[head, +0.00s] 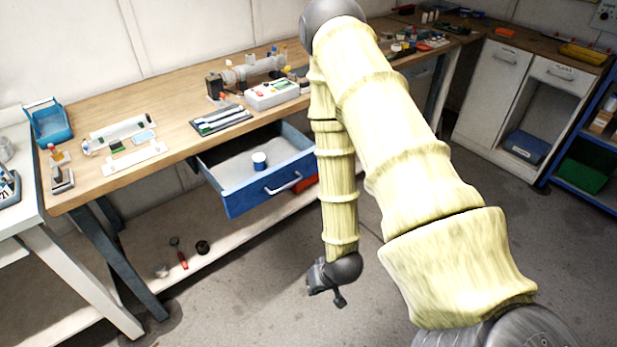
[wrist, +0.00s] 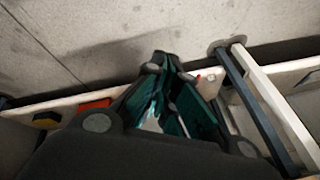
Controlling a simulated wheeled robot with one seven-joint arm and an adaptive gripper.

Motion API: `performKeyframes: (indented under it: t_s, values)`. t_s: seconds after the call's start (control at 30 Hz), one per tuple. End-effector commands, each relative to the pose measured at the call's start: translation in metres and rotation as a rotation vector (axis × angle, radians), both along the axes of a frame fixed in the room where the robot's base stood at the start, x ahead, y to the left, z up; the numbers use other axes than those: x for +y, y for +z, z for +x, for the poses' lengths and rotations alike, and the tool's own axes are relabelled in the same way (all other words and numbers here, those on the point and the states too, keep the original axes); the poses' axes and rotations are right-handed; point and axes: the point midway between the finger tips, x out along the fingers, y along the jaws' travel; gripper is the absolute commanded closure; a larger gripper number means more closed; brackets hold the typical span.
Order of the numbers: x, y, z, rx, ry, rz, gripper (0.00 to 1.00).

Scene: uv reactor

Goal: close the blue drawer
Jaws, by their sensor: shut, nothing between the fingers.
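The blue drawer (head: 267,189) hangs pulled out below the wooden workbench top, with a silver bar handle (head: 284,184) on its blue front. A small white and blue container (head: 260,161) stands inside it. My gripper (head: 325,297) is low over the floor, in front of and below the drawer, apart from it. In the wrist view my gripper (wrist: 161,63) shows its fingers close together with nothing held. The drawer cannot be made out in the wrist view.
The workbench (head: 180,120) carries tools, trays and a blue bin (head: 49,124). A slanted dark table leg (head: 118,262) stands at left. The floor around my gripper is clear.

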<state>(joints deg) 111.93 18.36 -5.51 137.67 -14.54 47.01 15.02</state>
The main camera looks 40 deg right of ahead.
Motion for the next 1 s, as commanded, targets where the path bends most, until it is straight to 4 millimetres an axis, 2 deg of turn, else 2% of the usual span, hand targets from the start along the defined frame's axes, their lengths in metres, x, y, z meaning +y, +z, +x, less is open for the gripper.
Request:
performKeyframes:
  t_s: [0.03,0.2,0.43,0.7,1.0]
  values:
    - [-0.011,0.002,0.017,-0.050,-0.045,0.025,1.00]
    - [-0.044,0.022,0.060,-0.195,-0.172,0.119,1.00]
    - [-0.088,0.051,0.105,-0.387,-0.330,0.269,1.00]
    - [-0.135,0.084,0.135,-0.597,-0.487,0.478,1.00]
    - [-0.177,0.111,0.146,-0.807,-0.620,0.749,1.00]
